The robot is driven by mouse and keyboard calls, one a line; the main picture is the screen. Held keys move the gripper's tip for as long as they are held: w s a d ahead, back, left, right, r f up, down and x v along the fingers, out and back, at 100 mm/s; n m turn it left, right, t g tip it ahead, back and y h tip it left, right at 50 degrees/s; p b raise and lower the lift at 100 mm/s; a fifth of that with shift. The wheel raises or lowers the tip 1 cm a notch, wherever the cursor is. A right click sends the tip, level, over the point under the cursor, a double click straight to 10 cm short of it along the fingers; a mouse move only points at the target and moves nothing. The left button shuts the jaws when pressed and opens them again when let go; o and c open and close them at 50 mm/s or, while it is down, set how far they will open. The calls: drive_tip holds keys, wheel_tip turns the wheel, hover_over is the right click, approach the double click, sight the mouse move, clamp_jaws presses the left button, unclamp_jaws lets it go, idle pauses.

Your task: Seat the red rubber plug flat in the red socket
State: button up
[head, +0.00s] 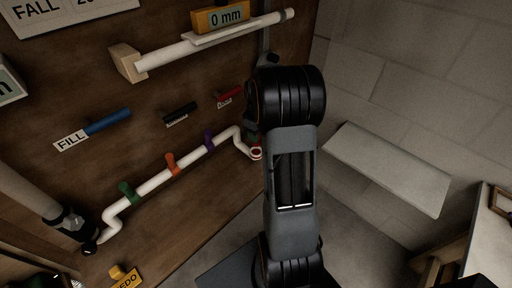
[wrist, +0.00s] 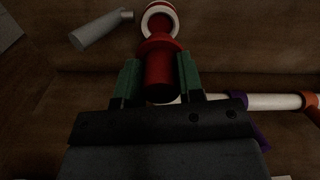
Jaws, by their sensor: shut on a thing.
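In the wrist view my gripper (wrist: 160,75) is shut on the red rubber plug (wrist: 159,72), with one green finger pad on each side of it. The plug's wider collar is toward the top of the picture. Just beyond it is the socket (wrist: 161,13), a red and white ring on a pipe end. Plug and socket overlap in this view, and I cannot tell whether they touch or how they line up. In the head view the red and white socket end (head: 256,154) shows just left of my arm. My arm hides most of the gripper and plug there.
A white pipe (head: 150,186) with green, orange and purple clamps runs along the wooden board. Blue, black and red handles (head: 229,93) sit above it. A grey cylinder (wrist: 100,29) is left of the socket in the wrist view. A pale slab (head: 388,167) lies right of my arm.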

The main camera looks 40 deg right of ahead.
sight(257, 145)
drive_tip(key=shift+f, duration=0.2)
drive_tip(key=shift+f+b, duration=1.2)
drive_tip(key=shift+f, duration=0.3)
drive_tip(key=shift+f+b, duration=1)
drive_tip(key=shift+f, duration=0.4)
idle(1.0)
drive_tip(key=o, duration=1.2)
drive_tip(key=shift+r, duration=0.15)
wheel_tip(257, 145, up, 14)
drive_tip(key=shift+f, duration=0.2)
idle(0.4)
